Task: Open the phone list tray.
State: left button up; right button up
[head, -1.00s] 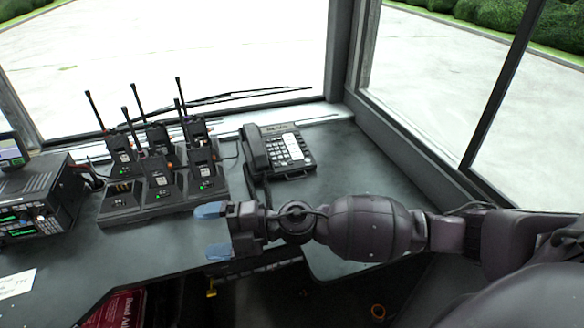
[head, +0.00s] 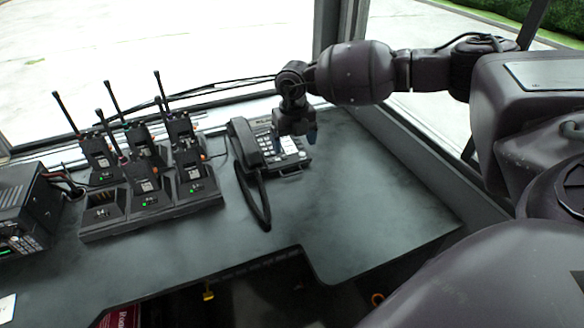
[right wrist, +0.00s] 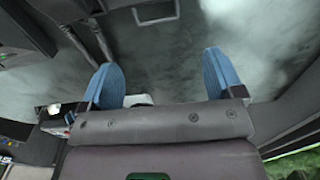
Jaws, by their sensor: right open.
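The black desk phone (head: 258,158) sits on the dark counter, with its handset on the left and a white card (head: 289,146) on its face. A thin loop-like edge (head: 291,171) shows at its near side, likely the phone list tray; I cannot tell how far out it is. My right gripper (head: 295,141) points down over the phone's right part, open and apparently empty. Its two blue fingers also show spread apart in the right wrist view (right wrist: 161,80). The gripper hides part of the keypad. My left gripper is not in view.
Several radios with antennas stand in a charger (head: 150,222) left of the phone. A radio unit (head: 25,205) is at far left. The counter (head: 375,190) right of the phone is clear.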

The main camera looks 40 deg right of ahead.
aim_at(294, 174)
notch_tip(294, 174, down, 8)
jog(key=shift+f+b, duration=0.25)
jog(key=shift+b, duration=0.4)
jog(key=shift+f, duration=0.55)
